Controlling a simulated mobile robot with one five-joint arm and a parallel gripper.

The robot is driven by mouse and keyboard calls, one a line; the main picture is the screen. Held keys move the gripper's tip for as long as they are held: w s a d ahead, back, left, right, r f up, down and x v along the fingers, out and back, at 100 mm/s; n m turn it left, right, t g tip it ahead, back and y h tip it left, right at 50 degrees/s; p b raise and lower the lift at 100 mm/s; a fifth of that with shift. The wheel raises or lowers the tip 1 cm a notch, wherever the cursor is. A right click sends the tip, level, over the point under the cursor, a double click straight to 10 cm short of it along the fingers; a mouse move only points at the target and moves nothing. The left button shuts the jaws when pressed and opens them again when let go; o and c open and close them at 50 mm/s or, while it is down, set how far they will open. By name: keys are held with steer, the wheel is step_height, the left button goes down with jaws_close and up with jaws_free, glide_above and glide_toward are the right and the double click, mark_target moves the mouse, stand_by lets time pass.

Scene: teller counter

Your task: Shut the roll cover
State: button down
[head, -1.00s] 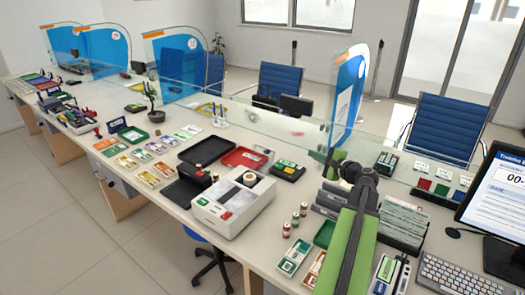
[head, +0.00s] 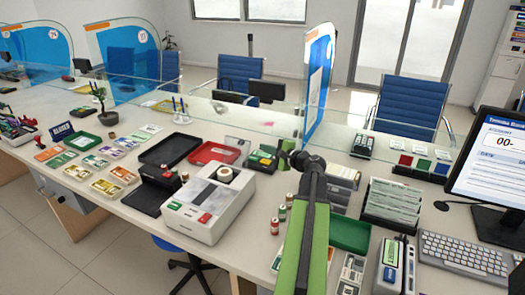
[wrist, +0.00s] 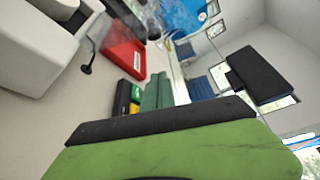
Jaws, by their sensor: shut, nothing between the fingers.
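A white roll machine (head: 198,218) stands on the counter, left of my arm. A roll (head: 226,173) shows in its top. A clear panel (head: 236,147) stands up behind the roll; I cannot tell whether this is the roll cover. In the wrist view, part of what looks like the white machine (wrist: 35,45) fills the upper left corner. My gripper (head: 287,153) is shut and empty, above the counter to the right of the machine and apart from it. My green arm hides part of the counter.
A red tray (head: 196,160) and a black tray (head: 150,153) lie behind the machine. A glass screen (head: 240,124) runs along the counter. A card rack (head: 395,212) and keyboard (head: 455,252) are on the right.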

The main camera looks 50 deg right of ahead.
mark_target(249, 145)
steer(key=w, duration=0.2)
steer(key=w+a, duration=0.1)
steer(key=w, duration=0.1)
steer(key=w+a, duration=0.1)
steer(key=w, duration=0.1)
steer(key=shift+r+p, duration=0.25)
steer(key=shift+p, duration=0.05)
steer(key=shift+a, duration=0.4)
